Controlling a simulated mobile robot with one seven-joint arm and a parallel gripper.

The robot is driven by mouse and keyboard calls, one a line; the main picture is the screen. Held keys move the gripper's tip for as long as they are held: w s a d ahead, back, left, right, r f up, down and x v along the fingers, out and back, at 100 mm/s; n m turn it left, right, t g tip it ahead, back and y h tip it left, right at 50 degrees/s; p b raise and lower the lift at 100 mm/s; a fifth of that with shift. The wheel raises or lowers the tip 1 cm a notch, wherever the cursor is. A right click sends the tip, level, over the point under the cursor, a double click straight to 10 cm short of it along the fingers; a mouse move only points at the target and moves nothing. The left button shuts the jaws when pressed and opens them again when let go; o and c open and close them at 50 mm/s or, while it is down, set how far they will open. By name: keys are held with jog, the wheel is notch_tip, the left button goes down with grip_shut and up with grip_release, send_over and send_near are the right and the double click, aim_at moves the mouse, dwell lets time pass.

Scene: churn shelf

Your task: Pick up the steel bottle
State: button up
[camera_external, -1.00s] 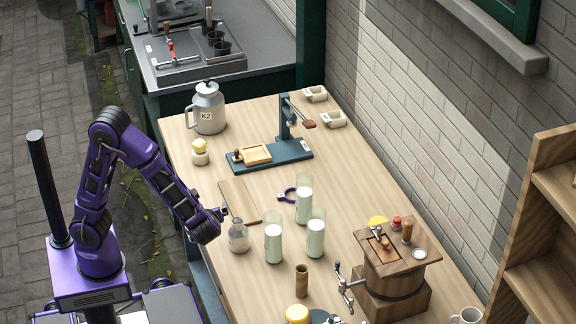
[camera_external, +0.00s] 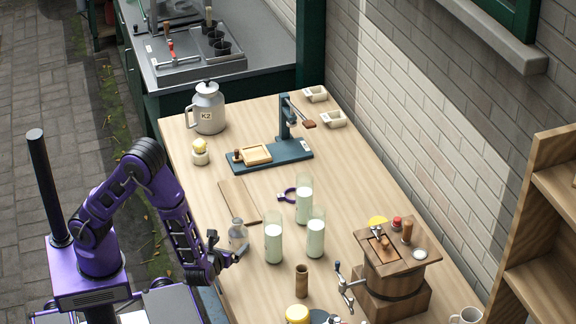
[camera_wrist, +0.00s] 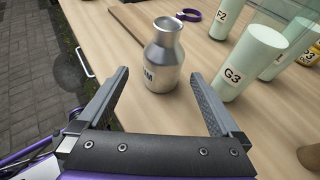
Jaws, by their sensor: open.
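The steel bottle (camera_wrist: 163,60) stands upright on the wooden table, a small silver bottle with a narrow neck and a partly visible label. In the external view the bottle (camera_external: 238,236) is near the table's left edge, just beside my gripper (camera_external: 226,248). My gripper (camera_wrist: 160,100) is open in the wrist view, with its two fingers apart on either side of the bottle's lower body in the picture. The bottle appears a little beyond the fingertips' span; whether a finger touches it I cannot tell.
Several milk-filled glass cylinders, one labelled G3 (camera_wrist: 250,62), stand close to the right of the bottle. A brown wooden cylinder (camera_external: 301,281) and a wooden churn (camera_external: 391,275) stand nearer the front.

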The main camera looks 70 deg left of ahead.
aim_at(242, 232)
jog(key=x, duration=0.9)
jog(key=shift+w+a+r, duration=0.1)
jog(key=shift+w+a, duration=0.05)
jog(key=shift+w, duration=0.2)
jog(key=shift+r, duration=0.1)
grip_shut()
